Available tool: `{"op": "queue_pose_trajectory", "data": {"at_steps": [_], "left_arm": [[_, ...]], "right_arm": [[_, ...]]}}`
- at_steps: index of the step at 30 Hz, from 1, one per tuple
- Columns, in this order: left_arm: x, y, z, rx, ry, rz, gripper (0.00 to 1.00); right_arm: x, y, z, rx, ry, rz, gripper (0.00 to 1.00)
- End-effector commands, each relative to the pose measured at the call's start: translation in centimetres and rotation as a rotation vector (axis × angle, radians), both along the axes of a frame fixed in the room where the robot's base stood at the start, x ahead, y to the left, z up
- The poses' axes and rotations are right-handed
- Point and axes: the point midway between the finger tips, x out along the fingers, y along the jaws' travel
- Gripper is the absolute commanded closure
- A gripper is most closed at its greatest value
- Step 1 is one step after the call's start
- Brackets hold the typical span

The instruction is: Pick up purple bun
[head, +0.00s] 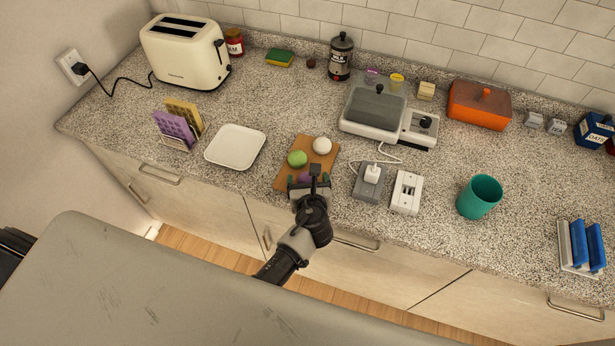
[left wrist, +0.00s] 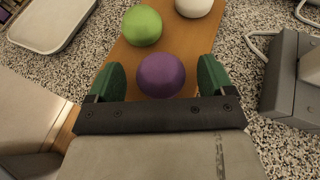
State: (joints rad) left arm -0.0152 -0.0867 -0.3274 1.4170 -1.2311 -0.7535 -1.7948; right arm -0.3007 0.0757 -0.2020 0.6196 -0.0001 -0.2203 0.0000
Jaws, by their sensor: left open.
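The purple bun (left wrist: 161,75) is a round ball on the near end of a brown board (left wrist: 128,65). In the head view the purple bun (head: 304,177) is mostly hidden behind my left gripper (head: 309,184). In the left wrist view my left gripper (left wrist: 158,82) is open, with one green fingertip on each side of the bun. A small gap shows on both sides. A green bun (head: 297,158) and a white bun (head: 322,145) lie farther up the board. My right gripper is not in view.
A white plate (head: 235,146) lies left of the board. Right of it stand a grey box with a plug (head: 370,182), a white outlet block (head: 406,193) and a cable. A white appliance (head: 375,111) stands behind. A teal cup (head: 479,197) is farther right.

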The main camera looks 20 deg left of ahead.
Motion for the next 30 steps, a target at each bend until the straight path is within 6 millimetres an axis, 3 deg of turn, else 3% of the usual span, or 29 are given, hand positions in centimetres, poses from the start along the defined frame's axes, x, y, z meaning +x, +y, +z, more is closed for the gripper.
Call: {"op": "queue_pose_trajectory", "data": {"at_steps": [9,19,30], "left_arm": [[0.48,0.23,-0.29,-0.001,0.0,0.0,0.19],[0.45,0.22,-0.27,-0.001,0.0,0.0,0.69],[0.47,0.28,-0.13,-0.001,0.0,0.0,0.69]], "right_arm": [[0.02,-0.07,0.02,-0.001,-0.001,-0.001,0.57],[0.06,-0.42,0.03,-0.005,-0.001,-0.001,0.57],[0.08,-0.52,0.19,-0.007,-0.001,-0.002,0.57]]}}
